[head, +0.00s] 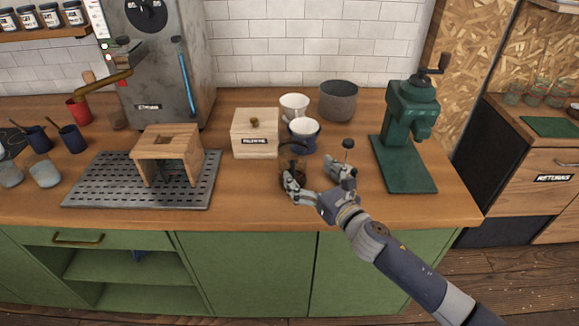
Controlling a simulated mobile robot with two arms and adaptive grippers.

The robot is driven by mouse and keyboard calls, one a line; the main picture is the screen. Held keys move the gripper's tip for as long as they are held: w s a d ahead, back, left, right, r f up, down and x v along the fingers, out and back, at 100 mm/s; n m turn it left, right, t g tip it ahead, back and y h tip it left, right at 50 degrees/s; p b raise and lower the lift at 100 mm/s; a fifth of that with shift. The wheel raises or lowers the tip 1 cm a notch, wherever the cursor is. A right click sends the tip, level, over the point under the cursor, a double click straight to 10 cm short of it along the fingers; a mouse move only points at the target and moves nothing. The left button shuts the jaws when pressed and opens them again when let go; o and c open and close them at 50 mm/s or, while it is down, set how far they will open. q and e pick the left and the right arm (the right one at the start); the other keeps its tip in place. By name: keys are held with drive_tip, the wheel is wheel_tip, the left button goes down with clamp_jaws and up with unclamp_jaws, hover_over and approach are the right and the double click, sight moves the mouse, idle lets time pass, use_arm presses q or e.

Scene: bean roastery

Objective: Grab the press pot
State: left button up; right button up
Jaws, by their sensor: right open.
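A small clear glass vessel with a dark band at its top and dark brown contents, which looks like the press pot (292,163), stands on the wooden counter near its front edge. My right gripper (312,177) is open, reaching in from the lower right. One finger overlaps the vessel's lower part in the picture; the other is to its right. I cannot tell whether it touches. A black knob on a thin rod (348,144) rises behind the gripper; its lower part is hidden, so I cannot tell what it belongs to. My left gripper is not in view.
A lidded wooden box (254,133), a white cup (294,107), a blue-and-white cup (304,135) and a grey pot (338,101) stand behind. A green grinder (408,135) is at right. A wooden stand (167,155) sits on a perforated metal tray (100,188) at left.

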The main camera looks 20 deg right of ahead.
sight(301, 165)
drive_tip(key=shift+x, duration=0.85)
drive_tip(key=shift+w+a, duration=0.15)
drive_tip(key=shift+w, duration=0.45)
drive_tip(key=p+x, duration=0.1)
drive_tip(key=x, duration=0.3)
drive_tip(key=shift+f, duration=0.2)
drive_tip(key=shift+w+a+f, duration=0.1)
drive_tip(key=shift+w+a, duration=0.05)
drive_tip(key=shift+w, duration=0.25)
drive_tip(key=shift+c, duration=1.1)
drive_tip(key=shift+s, duration=0.1)
drive_tip(key=c, duration=0.4)
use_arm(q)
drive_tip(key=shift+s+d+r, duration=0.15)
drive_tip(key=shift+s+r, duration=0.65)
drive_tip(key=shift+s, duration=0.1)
use_arm(e)
drive_tip(key=c, duration=0.8)
